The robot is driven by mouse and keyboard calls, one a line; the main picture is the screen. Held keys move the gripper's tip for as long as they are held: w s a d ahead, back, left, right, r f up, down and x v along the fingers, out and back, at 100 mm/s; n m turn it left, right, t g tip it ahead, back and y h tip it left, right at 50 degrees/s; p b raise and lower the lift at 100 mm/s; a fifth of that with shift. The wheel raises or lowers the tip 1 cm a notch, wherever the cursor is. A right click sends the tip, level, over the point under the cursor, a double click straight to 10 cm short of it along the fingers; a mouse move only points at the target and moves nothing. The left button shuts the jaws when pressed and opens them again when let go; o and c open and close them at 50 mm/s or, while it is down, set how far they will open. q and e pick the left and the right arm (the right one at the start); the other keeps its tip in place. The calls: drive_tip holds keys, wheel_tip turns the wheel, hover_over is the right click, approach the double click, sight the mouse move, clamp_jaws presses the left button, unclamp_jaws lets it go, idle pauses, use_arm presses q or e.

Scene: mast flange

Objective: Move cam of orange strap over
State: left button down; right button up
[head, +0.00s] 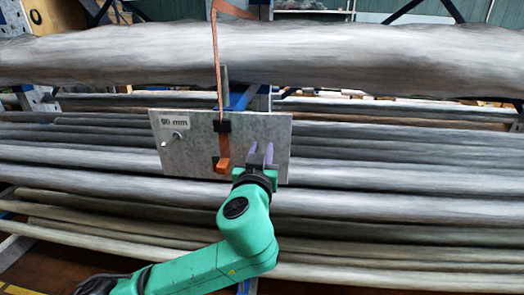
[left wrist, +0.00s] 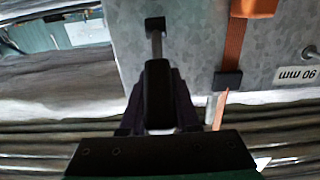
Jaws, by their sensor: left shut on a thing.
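The orange strap (head: 217,70) hangs from above, in front of the big grey mast, down to a grey metal plate (head: 275,125) marked 90 mm. Its orange cam (head: 222,168) is at the strap's low end, by the plate's lower edge. In the left wrist view, upside down, the cam (left wrist: 255,8) shows at the top right. My left gripper (head: 261,150) is at the plate's right half, to the right of the cam and apart from it. It is shut on a dark piece (left wrist: 158,95) with a grey stem, partly hidden by the fingers. My right gripper is out of view.
A small round knob (head: 178,137) stands on the plate's left part. Black fittings (head: 222,126) sit on the strap. The large mast (head: 370,55) spans above, and several long grey poles (head: 400,205) lie stacked behind the plate.

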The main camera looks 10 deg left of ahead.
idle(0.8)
use_arm(q)
drive_tip(key=shift+r+p, duration=0.2)
drive_tip(key=shift+p, duration=0.2)
drive_tip(key=w+g+p, duration=0.1)
drive_tip(key=g+p, duration=0.1)
drive_tip(key=p, duration=0.2)
drive_tip(key=w+r+g+p, duration=0.1)
drive_tip(key=p, duration=0.4)
drive_tip(key=shift+r+g, duration=0.3)
drive_tip(key=shift+g, duration=0.1)
drive_tip(key=shift+w+f, duration=0.1)
drive_tip(key=shift+f, duration=0.3)
